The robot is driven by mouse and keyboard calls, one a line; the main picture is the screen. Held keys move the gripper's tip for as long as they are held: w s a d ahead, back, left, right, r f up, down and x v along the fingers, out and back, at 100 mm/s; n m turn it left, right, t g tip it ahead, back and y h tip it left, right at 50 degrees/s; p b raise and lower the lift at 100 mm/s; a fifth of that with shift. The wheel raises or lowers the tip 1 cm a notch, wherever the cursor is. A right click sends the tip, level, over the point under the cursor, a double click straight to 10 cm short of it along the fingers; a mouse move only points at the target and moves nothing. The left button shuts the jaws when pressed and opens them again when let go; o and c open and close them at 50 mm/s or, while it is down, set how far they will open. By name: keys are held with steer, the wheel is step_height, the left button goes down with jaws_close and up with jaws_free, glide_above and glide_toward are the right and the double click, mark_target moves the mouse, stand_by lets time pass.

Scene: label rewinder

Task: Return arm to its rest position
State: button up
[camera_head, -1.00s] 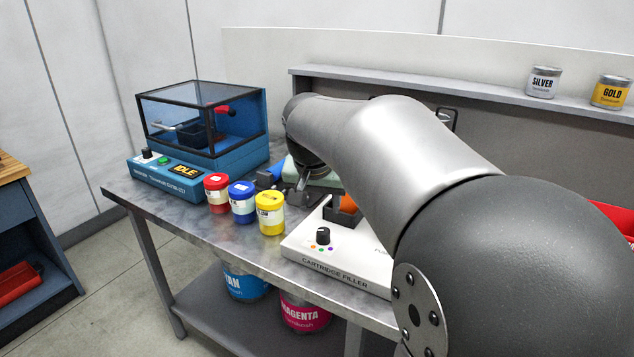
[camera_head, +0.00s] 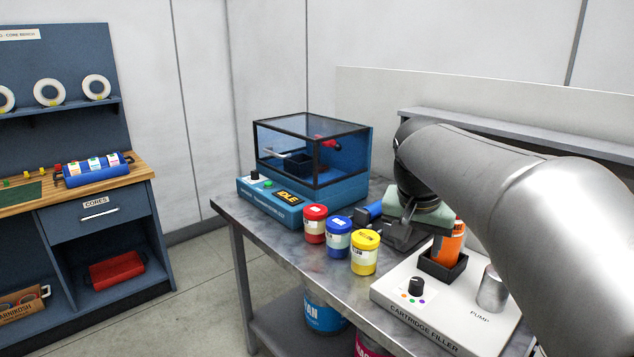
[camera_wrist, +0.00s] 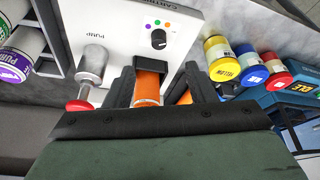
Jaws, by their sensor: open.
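My arm comes in from the right in the head view and bends down over the table. My gripper (camera_wrist: 161,88) shows in the wrist view with its two dark fingers apart. An orange cartridge (camera_wrist: 147,88) appears between the fingers there; I cannot tell whether they touch it. The cartridge also shows in the head view (camera_head: 449,243), upright in the black holder (camera_head: 442,266) of the white cartridge filler (camera_head: 425,325). In the head view the fingertips are hard to make out behind the wrist.
Red (camera_head: 315,224), blue (camera_head: 338,239) and yellow (camera_head: 365,253) jars stand left of the filler. A blue machine with a clear cover (camera_head: 312,150) reading IDLE stands behind them. The filler's metal pump (camera_head: 492,290) is at its right. A wooden-topped core bench (camera_head: 130,172) stands far left, across open floor.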

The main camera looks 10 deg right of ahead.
steer(key=s+a+f+n+g+y+p, duration=0.1)
steer(key=s+a+f+n+p, duration=0.1)
steer(key=s+a+f, duration=0.3)
steer(key=s+a+f+n+g+y+p, duration=0.1)
steer(key=s+a+f+n, duration=0.4)
steer(key=s+f, duration=0.6)
steer(key=s+g, duration=0.1)
steer(key=s, duration=0.2)
steer(key=shift+s+a+y+p, duration=0.2)
steer(key=shift+a+y+p, duration=0.05)
steer(key=shift+y+p, duration=0.15)
